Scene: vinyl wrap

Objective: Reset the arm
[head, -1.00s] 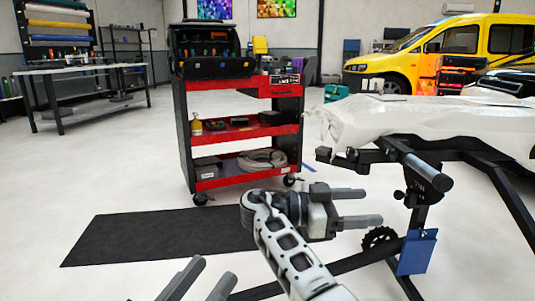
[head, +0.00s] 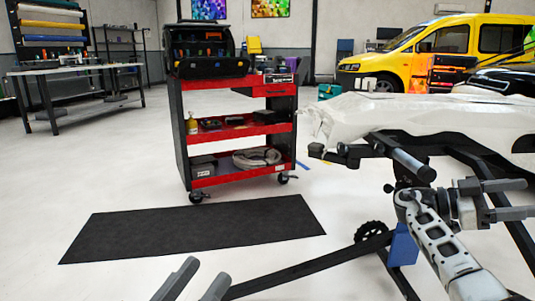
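My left gripper (head: 207,271) shows at the bottom edge, left of centre. Only its two grey fingers are in view. They are spread apart with nothing between them, over the pale floor. My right arm (head: 440,245) comes up from the lower right corner. Its gripper (head: 526,198) points right near the right edge, in front of the black stand. Its two fingers are apart and I see nothing held between them. The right arm hides part of the stand and of a blue piece (head: 403,245) hanging there.
A black stand (head: 408,163) with a white-covered panel (head: 400,116) fills the right side, close to my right arm. A red tool cart (head: 232,181) stands ahead. A black mat (head: 190,228) lies on open floor. A workbench (head: 75,69) is far left, a yellow van (head: 440,58) back right.

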